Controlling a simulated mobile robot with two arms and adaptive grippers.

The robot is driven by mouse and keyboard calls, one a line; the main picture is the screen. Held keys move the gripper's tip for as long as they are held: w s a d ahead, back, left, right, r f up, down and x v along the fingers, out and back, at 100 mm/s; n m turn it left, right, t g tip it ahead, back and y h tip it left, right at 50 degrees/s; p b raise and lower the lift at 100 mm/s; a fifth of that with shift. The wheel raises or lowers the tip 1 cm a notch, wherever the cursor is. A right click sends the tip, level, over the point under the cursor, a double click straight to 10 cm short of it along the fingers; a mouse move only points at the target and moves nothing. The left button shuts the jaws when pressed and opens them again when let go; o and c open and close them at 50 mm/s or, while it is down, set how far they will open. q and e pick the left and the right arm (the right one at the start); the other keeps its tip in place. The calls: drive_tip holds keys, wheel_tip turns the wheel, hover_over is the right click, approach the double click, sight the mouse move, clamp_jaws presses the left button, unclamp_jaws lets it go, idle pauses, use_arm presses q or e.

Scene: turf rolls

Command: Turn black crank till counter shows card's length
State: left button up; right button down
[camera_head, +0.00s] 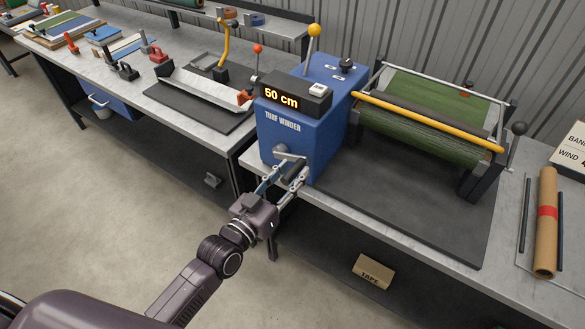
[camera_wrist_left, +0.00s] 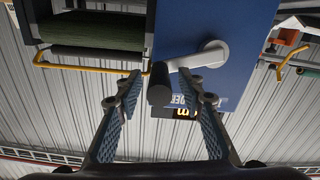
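The blue turf winder (camera_head: 292,128) stands on the bench, its counter (camera_head: 282,98) lit with "50 cm". Its crank has a grey arm (camera_head: 284,153) and a black grip (camera_head: 296,172) on the front face. My left gripper (camera_head: 286,178) reaches up to the crank. In the left wrist view the black grip (camera_wrist_left: 159,86) stands between the two open fingers (camera_wrist_left: 158,92), with a gap on both sides. The white card (camera_head: 572,150) is cut off at the right edge; only "BAN" and "WIND" show, no length. My right gripper is not in view.
Green turf (camera_head: 425,138) lies on the roller frame right of the winder, behind a yellow bar (camera_head: 425,120). A brown tube (camera_head: 546,222) lies on the right bench. Levers with yellow (camera_head: 314,30) and red (camera_head: 258,48) knobs rise nearby. A tape box (camera_head: 372,272) sits below.

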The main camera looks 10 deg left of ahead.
use_arm(q)
drive_tip(key=shift+w+d, duration=0.15)
drive_tip(key=shift+w, duration=0.2)
clamp_jaws()
